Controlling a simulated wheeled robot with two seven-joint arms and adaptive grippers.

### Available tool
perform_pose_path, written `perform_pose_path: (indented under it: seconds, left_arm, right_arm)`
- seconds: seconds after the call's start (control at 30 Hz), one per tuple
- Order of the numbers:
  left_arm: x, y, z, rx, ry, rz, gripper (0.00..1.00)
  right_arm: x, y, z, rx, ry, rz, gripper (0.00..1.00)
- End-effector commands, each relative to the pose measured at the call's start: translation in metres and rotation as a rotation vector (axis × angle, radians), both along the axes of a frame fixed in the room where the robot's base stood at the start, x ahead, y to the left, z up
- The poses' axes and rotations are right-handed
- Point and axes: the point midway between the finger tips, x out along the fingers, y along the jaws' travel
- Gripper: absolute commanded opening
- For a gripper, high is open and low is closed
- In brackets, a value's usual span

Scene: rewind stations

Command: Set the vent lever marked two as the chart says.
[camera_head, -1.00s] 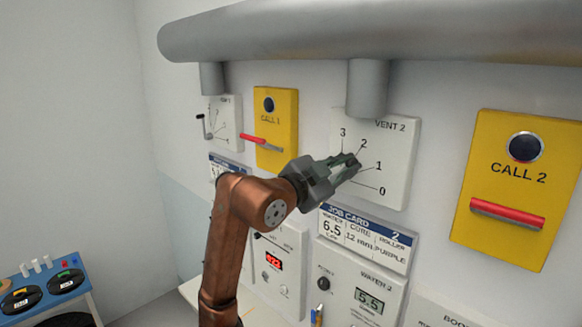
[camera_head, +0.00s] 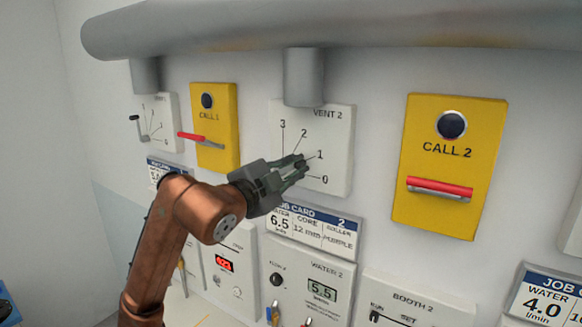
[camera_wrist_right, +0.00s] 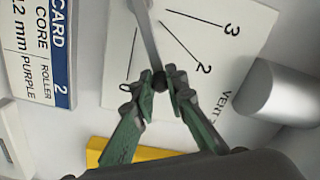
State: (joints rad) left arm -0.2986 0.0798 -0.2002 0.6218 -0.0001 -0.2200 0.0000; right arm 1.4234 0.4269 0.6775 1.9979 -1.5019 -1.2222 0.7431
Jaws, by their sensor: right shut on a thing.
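The vent 2 plate (camera_head: 335,125), white with marks 0 to 3, is on the wall under the pipe. Its grey lever (camera_wrist_right: 149,35) with a dark knob (camera_wrist_right: 158,81) shows in the right wrist view. My right gripper (camera_head: 301,165) is in front of the plate near marks 1 and 0. In the right wrist view its green fingers (camera_wrist_right: 158,88) are shut on the lever's knob. The lever lies on the side of line 2 away from 3; its exact mark is unclear. In the head view the gripper hides the lever. The chart cannot be made out. My left gripper is out of view.
The yellow Call 2 box (camera_head: 450,150) with a red handle is right of the plate, and the yellow Call 1 box (camera_head: 222,110) left. A thick pipe (camera_head: 330,28) runs above. Job card 2 (camera_head: 312,230) and the water 2 panel (camera_head: 318,270) are below.

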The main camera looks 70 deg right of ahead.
Motion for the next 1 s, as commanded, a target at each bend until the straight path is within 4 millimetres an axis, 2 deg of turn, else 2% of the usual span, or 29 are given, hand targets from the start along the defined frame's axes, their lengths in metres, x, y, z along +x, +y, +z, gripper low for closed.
perform_pose_path:
  seconds: [0.1,0.13,0.4,0.67,0.77,0.87,1.0]
  left_arm:
    - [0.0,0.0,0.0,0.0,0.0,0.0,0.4]
    - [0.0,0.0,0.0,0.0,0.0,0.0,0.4]
    - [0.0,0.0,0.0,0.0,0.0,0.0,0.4]
    - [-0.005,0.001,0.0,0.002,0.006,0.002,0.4]
    - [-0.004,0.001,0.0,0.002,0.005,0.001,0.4]
    - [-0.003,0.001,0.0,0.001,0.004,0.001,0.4]
    - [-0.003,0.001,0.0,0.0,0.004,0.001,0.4]
  right_arm:
    - [0.0,0.0,0.0,0.0,0.0,0.0,0.0]
    - [0.001,0.0,0.0,0.0,0.001,0.0,0.13]
    - [0.001,0.0,0.0,0.0,0.001,0.001,0.3]
    - [0.002,0.001,0.001,-0.001,0.001,0.002,0.3]
    - [0.004,0.008,0.001,-0.001,0.001,0.003,0.3]
    - [0.008,0.021,0.001,-0.002,0.001,0.005,0.3]
    - [0.015,0.05,0.0,-0.002,0.001,0.006,0.3]
